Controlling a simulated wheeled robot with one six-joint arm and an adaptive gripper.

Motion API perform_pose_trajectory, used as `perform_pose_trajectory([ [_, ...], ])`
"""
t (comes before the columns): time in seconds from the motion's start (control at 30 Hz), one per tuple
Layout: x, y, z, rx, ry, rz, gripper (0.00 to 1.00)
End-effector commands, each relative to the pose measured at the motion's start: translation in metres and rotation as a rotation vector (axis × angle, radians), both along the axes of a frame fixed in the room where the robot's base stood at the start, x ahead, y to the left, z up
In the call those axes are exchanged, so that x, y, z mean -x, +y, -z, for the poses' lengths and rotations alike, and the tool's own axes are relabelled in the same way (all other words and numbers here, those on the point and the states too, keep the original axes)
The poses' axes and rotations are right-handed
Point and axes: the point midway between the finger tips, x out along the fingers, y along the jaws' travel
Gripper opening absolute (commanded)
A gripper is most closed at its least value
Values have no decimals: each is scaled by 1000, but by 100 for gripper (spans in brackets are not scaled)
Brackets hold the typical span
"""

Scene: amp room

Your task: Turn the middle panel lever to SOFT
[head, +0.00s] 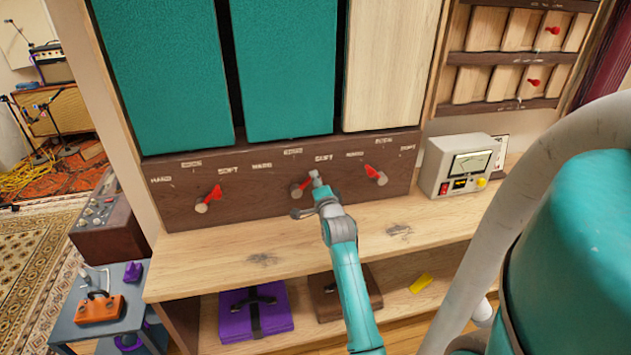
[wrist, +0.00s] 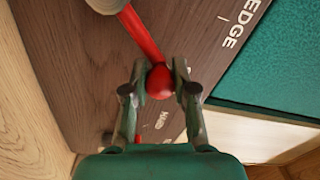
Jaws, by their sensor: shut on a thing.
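The middle panel lever (head: 302,186) is red with a pale round pivot, on the dark brown strip below the teal panels. It tilts up and to the right from its pivot, toward the side of its SOFT label (head: 323,157). My gripper (head: 315,180) is at the lever's tip. In the wrist view my gripper (wrist: 161,84) has its two fingers on either side of the red ball end of the lever (wrist: 158,82), shut on it.
A left lever (head: 210,197) and a right lever (head: 376,175) stand on the same strip. A meter box (head: 460,165) sits on the wooden ledge (head: 230,255) to the right. The ledge below the levers is mostly clear.

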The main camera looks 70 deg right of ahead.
Motion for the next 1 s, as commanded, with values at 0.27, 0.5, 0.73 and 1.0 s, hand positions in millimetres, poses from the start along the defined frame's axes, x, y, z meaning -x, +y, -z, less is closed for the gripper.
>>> perform_pose_trajectory([
  [0.27, 1, 0, 2, -6, -1, 0, 0],
  [0.5, 1, 0, 2, -5, -1, 1, 53],
  [0.73, 1, 0, 1, -3, -1, 1, 53],
  [1.0, 14, 17, 2, -4, -1, 1, 53],
])
